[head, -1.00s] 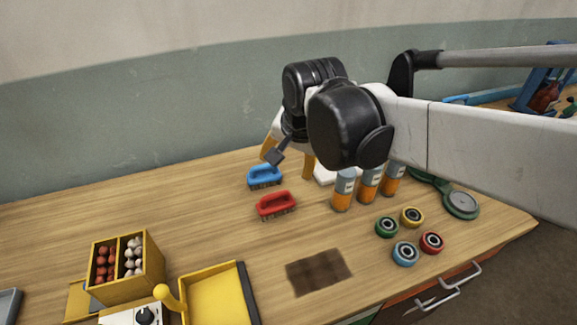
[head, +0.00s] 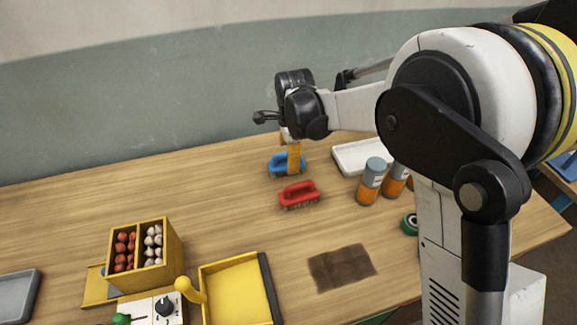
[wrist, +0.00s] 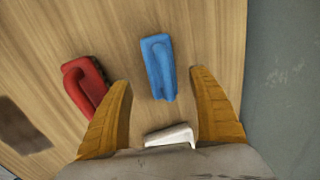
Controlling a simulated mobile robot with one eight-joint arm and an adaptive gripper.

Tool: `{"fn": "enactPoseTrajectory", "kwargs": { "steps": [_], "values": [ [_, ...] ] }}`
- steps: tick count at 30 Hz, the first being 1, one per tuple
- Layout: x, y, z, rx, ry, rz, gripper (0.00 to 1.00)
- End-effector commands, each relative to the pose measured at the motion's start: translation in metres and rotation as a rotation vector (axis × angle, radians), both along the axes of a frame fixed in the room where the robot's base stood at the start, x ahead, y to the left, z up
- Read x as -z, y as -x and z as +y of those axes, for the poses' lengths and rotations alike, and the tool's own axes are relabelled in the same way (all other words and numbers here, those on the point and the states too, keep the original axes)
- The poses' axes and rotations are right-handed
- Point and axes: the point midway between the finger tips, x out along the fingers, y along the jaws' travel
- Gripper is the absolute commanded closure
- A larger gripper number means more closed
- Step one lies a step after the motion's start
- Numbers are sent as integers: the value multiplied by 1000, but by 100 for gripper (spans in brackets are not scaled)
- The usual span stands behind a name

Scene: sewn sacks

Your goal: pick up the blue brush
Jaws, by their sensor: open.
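The blue brush (head: 279,168) lies on the wooden table near the wall, and one orange finger hides part of it in the head view. In the wrist view the blue brush (wrist: 158,66) lies ahead of and between my spread fingers. My gripper (wrist: 160,80) is open with nothing held, over the brush. In the head view my gripper (head: 293,158) points down; its height above the brush is hard to tell. The red brush (head: 300,194) lies on the nearer side of the blue one; it also shows in the wrist view (wrist: 85,84), close to the left finger.
A white tray (head: 345,163) and orange-and-grey jars (head: 371,182) stand right of the brushes. A dark brown patch (head: 342,267) lies nearer. A yellow divided box (head: 160,262) and a yellow dustpan (head: 237,290) are at the front left. The table left of the brushes is clear.

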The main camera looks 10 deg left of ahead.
Motion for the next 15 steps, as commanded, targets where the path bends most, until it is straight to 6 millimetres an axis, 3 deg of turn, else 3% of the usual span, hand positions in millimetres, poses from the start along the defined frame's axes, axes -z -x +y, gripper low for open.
{"fn": "enactPoseTrajectory", "kwargs": {
  "steps": [15],
  "values": [
    [59,-11,9,-1,0,0,29]
  ]
}}
